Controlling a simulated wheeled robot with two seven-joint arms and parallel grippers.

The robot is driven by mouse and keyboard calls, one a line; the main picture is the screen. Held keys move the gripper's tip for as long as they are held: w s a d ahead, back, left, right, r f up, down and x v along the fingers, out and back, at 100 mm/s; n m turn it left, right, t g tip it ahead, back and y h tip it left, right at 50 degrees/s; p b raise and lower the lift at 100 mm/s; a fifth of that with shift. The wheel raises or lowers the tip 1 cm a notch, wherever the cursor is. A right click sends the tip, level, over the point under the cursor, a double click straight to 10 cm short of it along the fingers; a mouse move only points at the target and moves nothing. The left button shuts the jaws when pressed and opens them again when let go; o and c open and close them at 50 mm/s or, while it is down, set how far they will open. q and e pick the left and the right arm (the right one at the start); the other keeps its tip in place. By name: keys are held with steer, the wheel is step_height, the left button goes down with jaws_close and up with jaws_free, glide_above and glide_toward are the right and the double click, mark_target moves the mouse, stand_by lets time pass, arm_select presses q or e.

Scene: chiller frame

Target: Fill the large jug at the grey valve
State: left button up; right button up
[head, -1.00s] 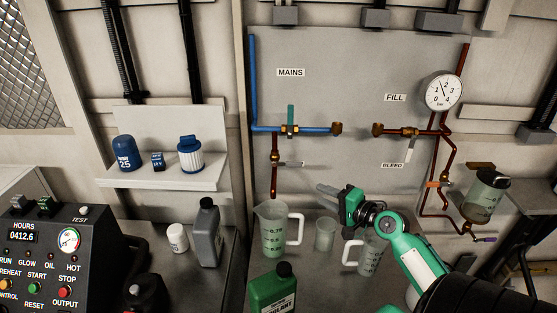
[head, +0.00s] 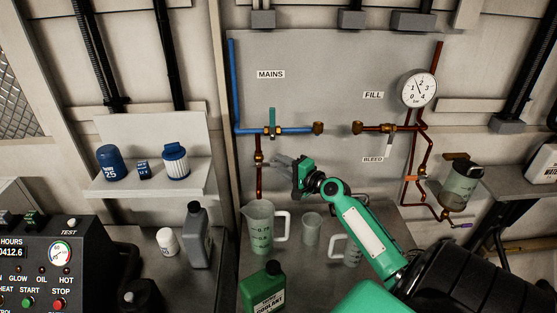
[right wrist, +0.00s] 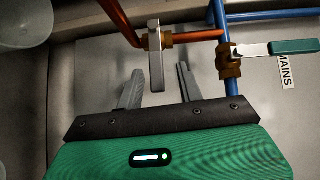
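The large jug (head: 258,232), clear with a white handle on its right, stands upright on the bench below the open end of the copper pipe (head: 259,184). I see no liquid in it. The grey valve (head: 258,158) sits on that pipe under the blue mains line. In the right wrist view its grey lever (right wrist: 156,62) reaches down between my fingertips, with gaps on both sides. My right gripper (head: 279,161) is open at the lever; it also shows in the right wrist view (right wrist: 160,78). My left gripper is out of view.
A clear beaker (head: 311,230) and a smaller jug (head: 346,250) stand right of the large jug, under my right arm. A green coolant bottle (head: 264,288) stands in front. The teal-handled mains valve (head: 272,124) is just above the grey valve.

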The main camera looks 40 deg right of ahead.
steer(key=shift+w+a, duration=0.1)
steer(key=shift+w, duration=0.95)
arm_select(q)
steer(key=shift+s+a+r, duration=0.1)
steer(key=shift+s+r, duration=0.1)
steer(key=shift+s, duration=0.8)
arm_select(e)
steer(key=shift+c, duration=0.3)
jaws_close()
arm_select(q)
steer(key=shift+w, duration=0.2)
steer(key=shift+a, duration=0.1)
